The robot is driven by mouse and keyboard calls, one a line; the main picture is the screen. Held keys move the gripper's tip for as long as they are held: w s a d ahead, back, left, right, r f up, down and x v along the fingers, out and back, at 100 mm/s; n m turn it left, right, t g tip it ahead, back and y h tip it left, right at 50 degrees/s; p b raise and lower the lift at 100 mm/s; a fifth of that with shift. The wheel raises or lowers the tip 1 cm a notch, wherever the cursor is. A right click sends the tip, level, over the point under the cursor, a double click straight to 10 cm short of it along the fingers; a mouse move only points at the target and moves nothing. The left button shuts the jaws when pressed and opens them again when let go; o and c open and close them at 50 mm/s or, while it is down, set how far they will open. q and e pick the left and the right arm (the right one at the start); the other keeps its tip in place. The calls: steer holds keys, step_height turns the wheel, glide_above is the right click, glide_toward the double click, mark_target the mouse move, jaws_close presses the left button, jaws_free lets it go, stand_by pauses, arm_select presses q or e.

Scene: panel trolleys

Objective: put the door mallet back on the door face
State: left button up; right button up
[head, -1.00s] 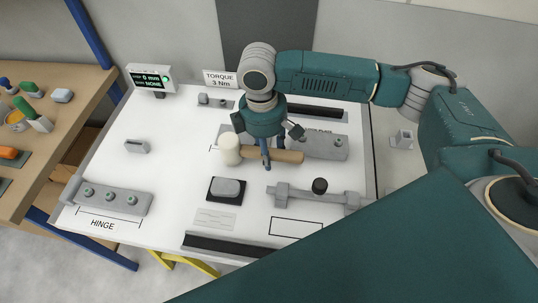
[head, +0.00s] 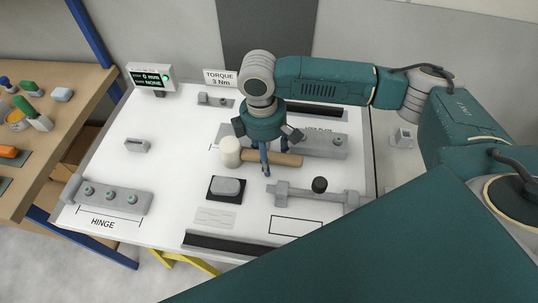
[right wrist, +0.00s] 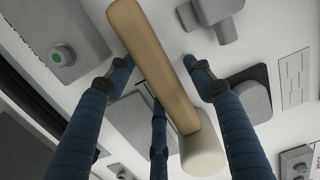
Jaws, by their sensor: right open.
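The door mallet has a cream head (head: 230,152) and a wooden handle (head: 287,160). It appears to lie on the white door face (head: 172,180), handle pointing right, just in front of a long grey plate. My right gripper (head: 265,162) is directly above it, with its fingers around the handle near the head. In the right wrist view, the mallet handle (right wrist: 152,60) runs between the spread fingers of the open gripper (right wrist: 163,80), with gaps beside it. Any contact under the mallet is hidden. My left gripper is not seen.
A grey hinge plate (head: 112,198) sits at the left edge. A dark pad with a grey block (head: 226,188) and a bar with a black knob (head: 320,186) lie in front of the mallet. The long grey plate (head: 325,144) is behind it. A display (head: 151,77) stands at the back left.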

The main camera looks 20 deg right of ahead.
step_height(320, 180, up, 12)
steer(key=b, duration=0.1)
steer(key=shift+w+a, duration=0.25)
steer(key=shift+a, duration=0.15)
steer(key=shift+f, duration=0.15)
